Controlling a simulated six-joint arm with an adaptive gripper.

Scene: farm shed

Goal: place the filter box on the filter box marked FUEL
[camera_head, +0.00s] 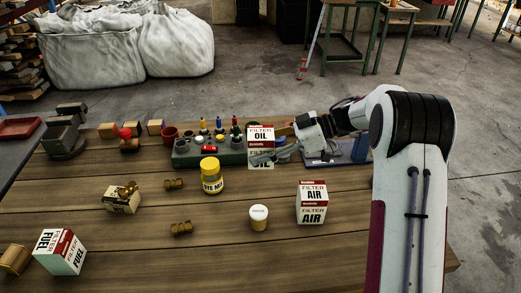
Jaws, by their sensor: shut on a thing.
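A white and red filter box marked OIL (260,134) is upright near the far side of the table, at the right end of a green rack. My gripper (263,159) comes in from the right and is shut on its lower part; the fingers hide some of the box. I cannot tell whether the box is clear of the table. The filter box marked FUEL (60,252) stands at the front left of the table, well apart from my gripper, its top uncovered. Another filter box marked AIR (312,203) stands at the right.
The green rack (208,153) holds several small coloured items. A yellow jar (212,176), a white-lidded tub (258,217), brass fittings (181,228) and a small box with a fitting on it (122,199) stand mid-table. A vise (64,135) is at the far left. The front middle is clear.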

